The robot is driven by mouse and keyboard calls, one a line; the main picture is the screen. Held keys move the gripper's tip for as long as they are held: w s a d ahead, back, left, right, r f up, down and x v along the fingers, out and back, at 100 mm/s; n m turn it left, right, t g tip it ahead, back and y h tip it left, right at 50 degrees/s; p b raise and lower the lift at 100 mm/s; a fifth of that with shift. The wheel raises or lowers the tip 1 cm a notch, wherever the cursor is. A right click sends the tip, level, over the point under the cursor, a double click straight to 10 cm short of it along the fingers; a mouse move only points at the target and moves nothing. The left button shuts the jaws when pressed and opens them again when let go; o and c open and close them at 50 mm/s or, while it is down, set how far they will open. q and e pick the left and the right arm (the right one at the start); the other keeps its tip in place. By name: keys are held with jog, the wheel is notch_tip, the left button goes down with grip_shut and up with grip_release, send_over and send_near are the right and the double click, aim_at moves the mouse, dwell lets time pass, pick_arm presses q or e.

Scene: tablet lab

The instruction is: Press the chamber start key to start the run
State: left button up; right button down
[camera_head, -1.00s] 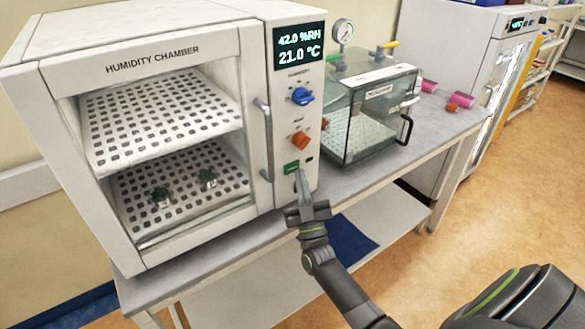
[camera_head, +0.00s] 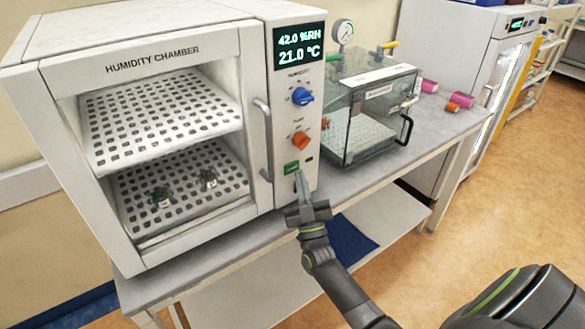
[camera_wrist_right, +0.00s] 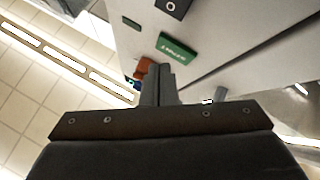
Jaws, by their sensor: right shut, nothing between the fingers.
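The chamber start key is a green button (camera_head: 291,167) low on the control panel of the white humidity chamber (camera_head: 150,53). In the right wrist view the green key (camera_wrist_right: 177,48) shows its lettering, just beyond the fingertips. My right gripper (camera_head: 299,177) is shut and empty, its fingers pointing up at the panel just below and right of the key. In the wrist view the shut fingertips (camera_wrist_right: 158,70) appear close to the key; I cannot tell whether they touch it. A small dark green lamp (camera_head: 309,158) sits right of the key. My left gripper is not in view.
Above the key are an orange knob (camera_head: 300,138), a blue knob (camera_head: 302,96) and a display (camera_head: 299,48) reading 42.0 %RH and 21.0 °C. The chamber's door handle (camera_head: 264,140) stands out left of the panel. A glass box (camera_head: 375,110) stands to the right.

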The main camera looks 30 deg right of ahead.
jog(key=shift+w, duration=0.1)
dwell(0.3)
jog(key=shift+w, duration=0.35)
dwell(0.4)
jog(key=shift+w+a+r+b, duration=0.1)
jog(key=shift+w+r+b, duration=0.1)
jog(key=shift+r+b, duration=0.25)
dwell(0.7)
jog(key=shift+s+p, duration=0.15)
jog(key=shift+p, duration=0.15)
jog(key=shift+f, duration=0.15)
jog(key=shift+s, duration=0.1)
